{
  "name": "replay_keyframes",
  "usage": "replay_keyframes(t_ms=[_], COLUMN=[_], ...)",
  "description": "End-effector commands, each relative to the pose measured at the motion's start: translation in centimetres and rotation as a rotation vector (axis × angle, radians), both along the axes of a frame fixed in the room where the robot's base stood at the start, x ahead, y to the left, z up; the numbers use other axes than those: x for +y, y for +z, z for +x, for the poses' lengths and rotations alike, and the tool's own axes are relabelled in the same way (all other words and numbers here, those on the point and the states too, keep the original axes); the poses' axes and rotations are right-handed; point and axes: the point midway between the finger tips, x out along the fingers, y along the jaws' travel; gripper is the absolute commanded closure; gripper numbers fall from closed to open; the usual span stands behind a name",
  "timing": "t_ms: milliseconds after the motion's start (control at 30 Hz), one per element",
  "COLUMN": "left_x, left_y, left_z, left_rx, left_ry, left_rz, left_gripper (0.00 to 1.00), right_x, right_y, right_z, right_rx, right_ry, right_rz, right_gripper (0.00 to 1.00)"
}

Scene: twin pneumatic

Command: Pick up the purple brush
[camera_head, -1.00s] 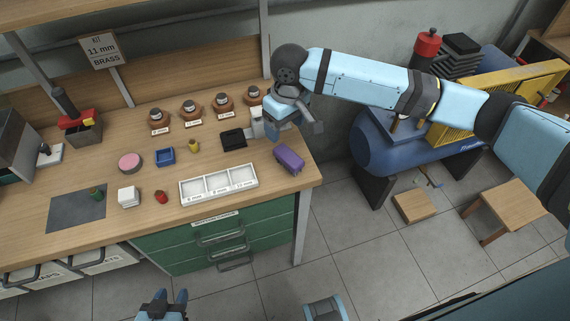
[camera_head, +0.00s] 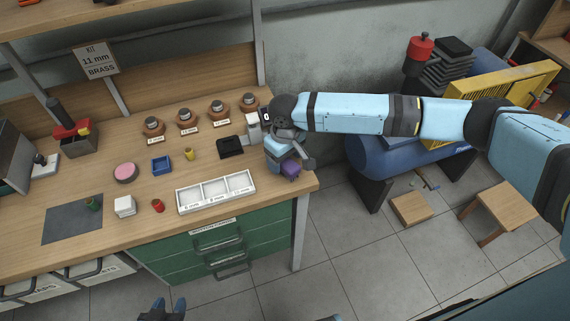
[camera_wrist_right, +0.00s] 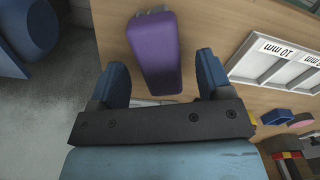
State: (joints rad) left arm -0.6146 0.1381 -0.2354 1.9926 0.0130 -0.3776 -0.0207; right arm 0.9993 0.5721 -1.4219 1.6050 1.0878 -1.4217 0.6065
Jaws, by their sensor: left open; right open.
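My right gripper (camera_wrist_right: 162,78) is open, with one blue finger on each side of the brush and visible gaps. It also shows from above in the head view (camera_head: 290,160). My left gripper (camera_head: 168,308) is at the bottom edge of the head view, away from the bench, with its fingers apart.
A white three-compartment tray (camera_head: 216,193) lies left of the brush. A black pad (camera_head: 230,147) and a pale upright device (camera_head: 254,127) stand behind. The bench's right edge is close to the brush. Red and green parts lie further left.

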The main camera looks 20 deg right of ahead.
Motion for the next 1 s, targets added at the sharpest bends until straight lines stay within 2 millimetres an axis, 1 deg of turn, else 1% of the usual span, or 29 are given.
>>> replay_keyframes(t_ms=[33,100,200,433,467,500,567,600,667,700,733,767,1000], left_x=[0.0,0.0,0.1,0.1,0.1,0.1,0.1,0.1,0.1,0.1,0.1,0.1,0.1], left_y=[0.1,0.1,0.1,0.1,0.1,0.1,0.1,0.1,0.1,0.1,0.1,0.1,0.1], left_z=[0.0,0.0,0.0,0.0,0.0,0.0,0.0,0.0,0.0,0.0,0.0,0.0,0.1], left_rx=[0.0,0.0,0.0,0.0,0.0,0.0,0.0,0.0,0.0,0.0,-0.001,-0.001,-0.003], left_ry=[0.0,-0.001,-0.001,0.0,0.0,0.0,0.0,0.0,0.0,0.0,0.0,0.0,0.0], left_rz=[0.0,0.001,0.001,0.001,0.001,0.001,0.001,0.001,0.001,0.001,0.001,0.001,0.002], left_gripper=[0.57,0.57,0.57,0.57,0.57,0.57,0.57,0.57,0.57,0.57,0.57,0.57,0.57], right_x=[0.0,0.0,0.0,0.0,0.0,0.0,0.0,0.0,0.0,0.0,0.0,0.0,0.0], right_y=[-0.7,-1.6,-2.2,-2.3,-2.3,-2.3,-2.3,-2.3,-2.3,-2.3,-2.3,-2.3,-2.1], right_z=[-0.1,0.0,0.0,0.0,0.0,0.0,0.0,0.0,0.0,0.0,0.0,0.0,0.0], right_rx=[0.001,0.0,-0.001,-0.001,-0.001,-0.001,-0.001,-0.001,-0.001,-0.001,-0.002,-0.002,-0.002], right_ry=[0.0,-0.001,0.0,0.0,0.0,0.0,0.0,0.0,0.0,0.0,0.0,0.0,0.0], right_rz=[-0.002,-0.001,0.0,0.0,0.0,0.0,0.0,0.0,0.0,0.0,0.0,0.0,0.0], right_gripper=[0.28,0.28,0.28,0.28,0.35,0.44,0.58,0.67,0.8,0.83,0.83,0.87,0.87])
